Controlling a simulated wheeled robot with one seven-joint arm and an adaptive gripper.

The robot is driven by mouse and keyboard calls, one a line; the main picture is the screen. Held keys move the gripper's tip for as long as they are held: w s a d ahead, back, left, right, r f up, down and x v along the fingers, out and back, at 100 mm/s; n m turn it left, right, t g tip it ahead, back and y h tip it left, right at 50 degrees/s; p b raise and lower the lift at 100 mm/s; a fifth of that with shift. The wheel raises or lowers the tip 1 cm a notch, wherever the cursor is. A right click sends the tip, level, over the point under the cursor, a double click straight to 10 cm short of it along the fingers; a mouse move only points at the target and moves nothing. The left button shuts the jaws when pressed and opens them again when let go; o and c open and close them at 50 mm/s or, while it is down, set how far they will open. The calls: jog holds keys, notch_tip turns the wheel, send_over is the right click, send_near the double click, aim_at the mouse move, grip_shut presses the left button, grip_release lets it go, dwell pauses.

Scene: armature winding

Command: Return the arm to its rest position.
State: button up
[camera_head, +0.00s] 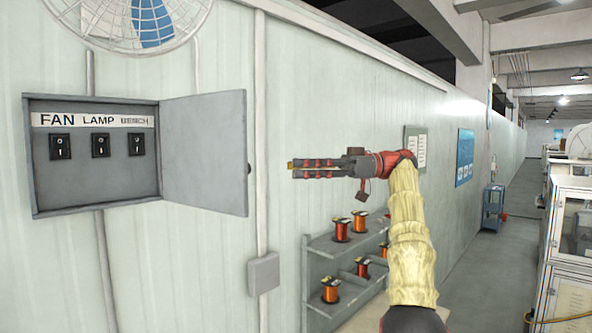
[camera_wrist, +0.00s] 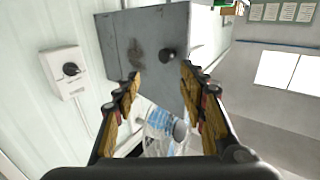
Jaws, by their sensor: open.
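My gripper (camera_head: 291,167) is held out level in the head view, at the end of my raised arm, pointing left. It is to the right of the open grey door (camera_head: 206,150) of the switch box (camera_head: 96,187), with a visible gap between them. The box holds three black switches under the labels FAN, LAMP and a third that is hard to read. In the wrist view the two fingers of my gripper (camera_wrist: 162,76) stand apart with nothing between them. Beyond them is a grey metal surface with a black knob (camera_wrist: 167,54), apart from the fingers.
A wall fan (camera_head: 125,22) is above the switch box. A shelf (camera_head: 322,243) with several copper wire spools stands below my gripper. A grey junction box (camera_head: 263,273) is on the wall. A blue cart (camera_head: 492,208) and machines (camera_head: 573,235) are at the right, beside a clear aisle.

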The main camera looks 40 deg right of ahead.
dwell(0.3)
jog(key=w+d+f+m+t+h, duration=0.2)
jog(key=w+d+f+m+h, duration=0.2)
jog(key=w+d+f+m, duration=0.3)
jog(key=w+d+f+m+t+h, duration=0.25)
jog(key=w+d+f+m, duration=0.25)
jog(key=f+m, duration=0.35)
jog(key=a+f+m+g+h+b, duration=0.2)
jog(key=a+f, duration=0.1)
jog(key=f, duration=0.4)
jog(key=a+f+m+g+h+b, duration=0.1)
jog(key=a+f+m+h, duration=0.1)
jog(key=f, duration=0.6)
jog(key=s+a+f+n+g+h+b, duration=0.4)
jog(key=s+a+f+b, duration=1.5)
jog(key=s+a+f, duration=1.7)
notch_tip(320, 180, down, 2)
jog(key=a+n+h, duration=0.1)
jog(key=a+n, duration=0.1)
jog(key=n, duration=0.1)
jog(key=shift+a+g, duration=0.3)
jog(key=shift+g, duration=0.05)
